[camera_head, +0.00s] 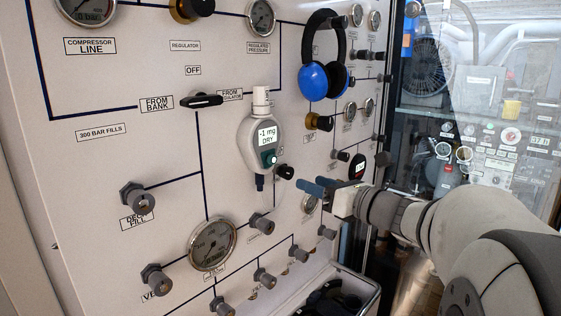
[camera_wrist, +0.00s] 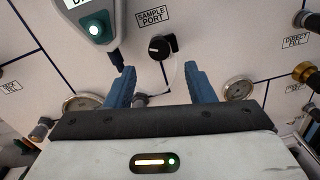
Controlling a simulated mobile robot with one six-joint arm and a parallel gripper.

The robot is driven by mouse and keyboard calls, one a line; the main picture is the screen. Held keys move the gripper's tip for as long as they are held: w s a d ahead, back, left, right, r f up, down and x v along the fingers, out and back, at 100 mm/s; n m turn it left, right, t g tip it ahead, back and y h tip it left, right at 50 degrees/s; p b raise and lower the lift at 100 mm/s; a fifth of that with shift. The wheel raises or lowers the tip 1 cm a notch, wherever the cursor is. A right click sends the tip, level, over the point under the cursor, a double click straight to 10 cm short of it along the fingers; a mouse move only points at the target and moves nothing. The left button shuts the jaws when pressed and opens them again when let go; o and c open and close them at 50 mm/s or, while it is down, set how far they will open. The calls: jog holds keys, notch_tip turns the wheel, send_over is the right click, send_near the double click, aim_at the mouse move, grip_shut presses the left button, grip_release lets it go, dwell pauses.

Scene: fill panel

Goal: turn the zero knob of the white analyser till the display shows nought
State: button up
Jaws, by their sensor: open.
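The white analyser (camera_head: 247,146) hangs on the panel in the head view. Its display (camera_head: 267,135) reads "-1 mg DRY". A teal part with a pale lit round (camera_head: 269,159) sits below the display; it also shows in the wrist view (camera_wrist: 96,28), where the display is mostly cut off. No lettering marks it as the zero knob. A black round fitting (camera_head: 285,172) is right of the analyser; the wrist view shows it (camera_wrist: 160,47) under a "SAMPLE PORT" label. My gripper (camera_head: 311,188) is open and empty, its blue fingers (camera_wrist: 160,72) apart below that fitting.
Blue ear defenders (camera_head: 313,81) hang at the upper right of the analyser. A large gauge (camera_head: 212,245) and several grey fittings are below. A clear tube (camera_wrist: 178,75) runs by the sample port. An open case (camera_head: 366,299) stands at the bottom.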

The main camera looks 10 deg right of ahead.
aim_at(290, 174)
jog(key=p+x, duration=0.1)
jog(key=x, duration=0.6)
jog(key=shift+w+a, duration=0.25)
jog(key=shift+r, duration=0.1)
jog(key=shift+p, duration=0.3)
jog(key=c, duration=1)
jog(key=shift+o, duration=0.2)
jog(key=shift+r+m+p, duration=0.2)
jog(key=shift+m+p, duration=0.5)
jog(key=shift+p, duration=0.05)
jog(key=shift+f+m+p, duration=0.15)
jog(key=shift+m+p, duration=0.5)
jog(key=shift+m, duration=0.25)
